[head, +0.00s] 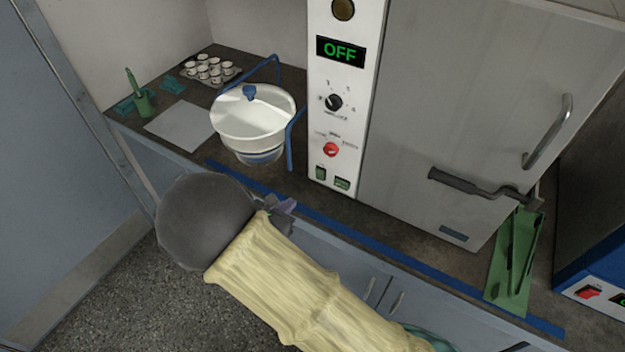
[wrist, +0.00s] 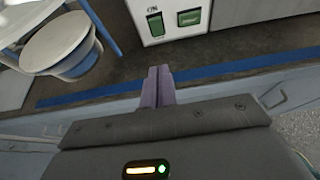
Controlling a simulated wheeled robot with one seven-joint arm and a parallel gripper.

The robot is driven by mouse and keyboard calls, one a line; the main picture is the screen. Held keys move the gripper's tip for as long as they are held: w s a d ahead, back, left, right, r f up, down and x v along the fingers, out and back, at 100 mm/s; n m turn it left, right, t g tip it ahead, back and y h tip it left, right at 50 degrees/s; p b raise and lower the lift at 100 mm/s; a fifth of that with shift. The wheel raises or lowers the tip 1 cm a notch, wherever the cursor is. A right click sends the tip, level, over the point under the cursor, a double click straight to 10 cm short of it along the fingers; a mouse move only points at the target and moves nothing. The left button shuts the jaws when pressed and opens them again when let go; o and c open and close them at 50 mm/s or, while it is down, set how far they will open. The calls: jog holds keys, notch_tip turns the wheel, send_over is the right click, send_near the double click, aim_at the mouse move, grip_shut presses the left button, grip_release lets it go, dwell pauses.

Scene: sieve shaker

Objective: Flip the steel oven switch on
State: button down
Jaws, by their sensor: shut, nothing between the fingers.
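The steel oven (head: 455,110) stands on the counter with a white control panel (head: 376,20) at its left side. The panel's display (head: 340,51) reads OFF in green. Two small green rectangular pieces sit at the panel's bottom: a left one (head: 320,172) and a wider right one (head: 342,183). In the wrist view the left green piece (wrist: 156,24) has an "ON" label above it, and the right one (wrist: 189,17) is beside it. My gripper (wrist: 158,72) is shut and empty, its purple fingers pointing at the panel's base, apart from it. In the head view my gripper (head: 286,206) is partly hidden by my wrist.
A white bowl-like sieve (head: 253,115) in a blue frame stands left of the panel. A tray of small cups (head: 210,69), a white sheet (head: 180,127) and a green holder (head: 142,104) lie further left. A green tray (head: 510,280) with tools lies right of the oven.

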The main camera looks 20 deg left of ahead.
jog(key=shift+w, duration=0.1)
jog(key=p, duration=0.2)
send_near(319, 174)
jog(key=f, duration=0.1)
jog(key=w+f, duration=0.1)
jog(key=d+f, duration=0.1)
jog(key=shift+w+f, duration=0.2)
jog(key=shift+w, duration=0.1)
jog(key=w, duration=0.1)
jog(key=w+r, duration=0.1)
jog(key=w+p, duration=0.1)
jog(key=shift+d+r, duration=0.25)
jog(key=shift+d, duration=0.1)
jog(key=shift+w, duration=0.15)
jog(key=shift+a, duration=0.15)
